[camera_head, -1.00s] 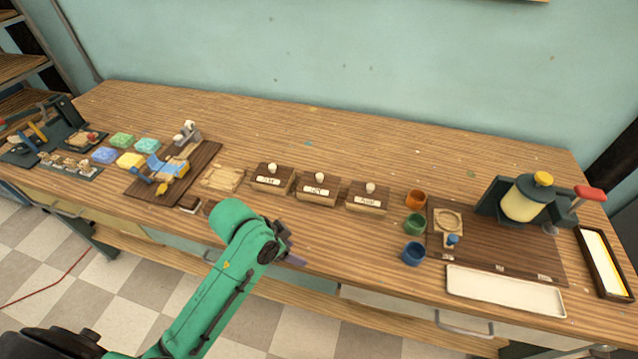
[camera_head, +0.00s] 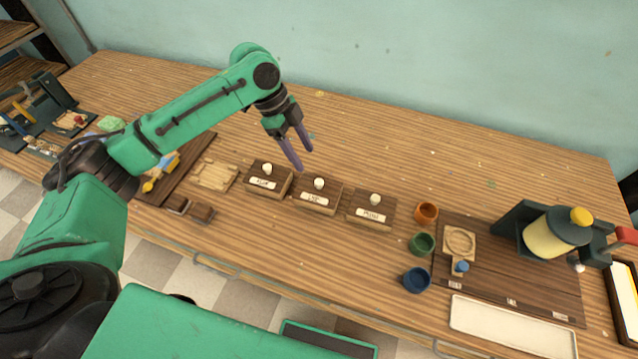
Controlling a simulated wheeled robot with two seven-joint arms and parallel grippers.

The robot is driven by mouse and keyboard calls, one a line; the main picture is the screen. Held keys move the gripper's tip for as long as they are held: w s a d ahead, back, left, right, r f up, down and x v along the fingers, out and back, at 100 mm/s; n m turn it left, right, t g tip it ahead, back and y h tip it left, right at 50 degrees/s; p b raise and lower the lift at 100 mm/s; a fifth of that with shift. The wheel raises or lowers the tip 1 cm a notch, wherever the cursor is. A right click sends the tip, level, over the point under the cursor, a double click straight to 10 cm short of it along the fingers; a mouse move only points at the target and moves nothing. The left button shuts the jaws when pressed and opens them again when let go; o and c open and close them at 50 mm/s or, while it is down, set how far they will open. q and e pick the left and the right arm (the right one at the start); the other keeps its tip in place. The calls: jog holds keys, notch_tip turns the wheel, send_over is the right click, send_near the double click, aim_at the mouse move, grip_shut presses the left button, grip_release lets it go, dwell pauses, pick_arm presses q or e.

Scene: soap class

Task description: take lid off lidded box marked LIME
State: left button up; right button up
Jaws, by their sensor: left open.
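Three dark wooden lidded boxes with white knobs stand in a row on the table: a left box (camera_head: 264,182), a middle box (camera_head: 317,198) and a right box (camera_head: 371,213). Each has a white label on its front. The lettering is too small to read surely, so I cannot tell which is marked LIME. All three lids are on. My left gripper (camera_head: 301,158) is open and empty, with its fingers pointing down. In the picture it is just above and between the left and middle knobs, apart from both. My right gripper is not in view.
Orange (camera_head: 426,212), green (camera_head: 422,243) and blue (camera_head: 417,279) cups stand right of the boxes. Beyond are a dark board with a press (camera_head: 556,234) and a white tray (camera_head: 510,328). A pale wooden tray (camera_head: 214,174) lies left. The table behind the boxes is clear.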

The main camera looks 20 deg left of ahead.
aim_at(319, 181)
pick_arm(q)
jog(key=x, duration=0.3)
jog(key=shift+d+f+p, duration=0.2)
jog(key=shift+p, duration=0.1)
jog(key=p+x, duration=0.2)
jog(key=x, duration=0.3)
jog(key=shift+f, duration=0.3)
jog(key=shift+d+f, duration=0.1)
jog(key=shift+f, duration=0.1)
jog(key=shift+c, duration=0.6)
grip_shut()
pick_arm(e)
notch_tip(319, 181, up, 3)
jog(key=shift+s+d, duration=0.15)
